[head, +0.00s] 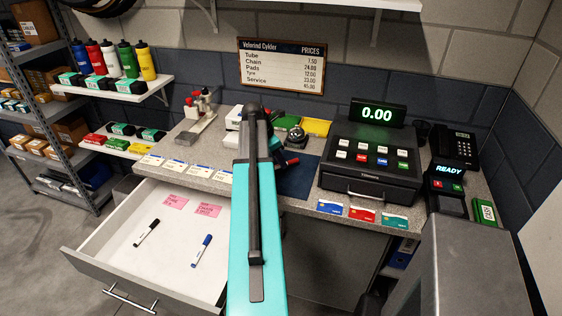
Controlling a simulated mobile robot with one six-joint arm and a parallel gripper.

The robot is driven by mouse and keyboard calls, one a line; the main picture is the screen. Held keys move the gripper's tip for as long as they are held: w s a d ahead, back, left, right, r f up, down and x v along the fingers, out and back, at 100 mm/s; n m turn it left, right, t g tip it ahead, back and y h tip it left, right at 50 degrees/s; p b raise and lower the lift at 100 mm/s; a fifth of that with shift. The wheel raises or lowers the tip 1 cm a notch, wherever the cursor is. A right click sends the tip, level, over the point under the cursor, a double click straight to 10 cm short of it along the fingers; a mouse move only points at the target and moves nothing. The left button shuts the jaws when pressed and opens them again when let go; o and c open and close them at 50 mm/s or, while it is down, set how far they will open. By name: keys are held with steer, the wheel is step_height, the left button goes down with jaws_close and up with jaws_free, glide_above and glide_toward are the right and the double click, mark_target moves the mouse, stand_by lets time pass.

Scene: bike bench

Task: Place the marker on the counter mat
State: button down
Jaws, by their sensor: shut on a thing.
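The counter mat (300,184) is a dark blue sheet on the grey counter, left of the cash register. My teal arm reaches up over the counter and covers the mat's left part. My gripper (281,167) is mostly hidden behind the arm. It is shut on what looks like a red marker (291,161), whose red end shows just right of the arm, over the mat's area. I cannot tell whether the marker touches the mat. A black marker (147,233) and a blue marker (202,250) lie apart in the open white drawer (120,260).
The cash register (371,160) stands right of the mat. A bell (296,137) and a yellow tray (317,127) are behind it. Several cards (362,214) line the front edge. Labels (197,171) lie on the left. A card terminal (447,187) stands at right.

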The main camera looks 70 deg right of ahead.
steer(key=shift+f, duration=0.7)
steer(key=shift+f, duration=0.25)
steer(key=c, duration=1.8)
jaws_free()
steer(key=shift+a, duration=0.1)
steer(key=shift+o, duration=0.2)
steer(key=shift+r, duration=0.1)
steer(key=shift+w+r, duration=0.25)
steer(key=shift+r, duration=0.1)
steer(key=b+v, duration=0.2)
steer(key=v, duration=0.9)
steer(key=shift+r, duration=0.25)
steer(key=shift+s, duration=0.15)
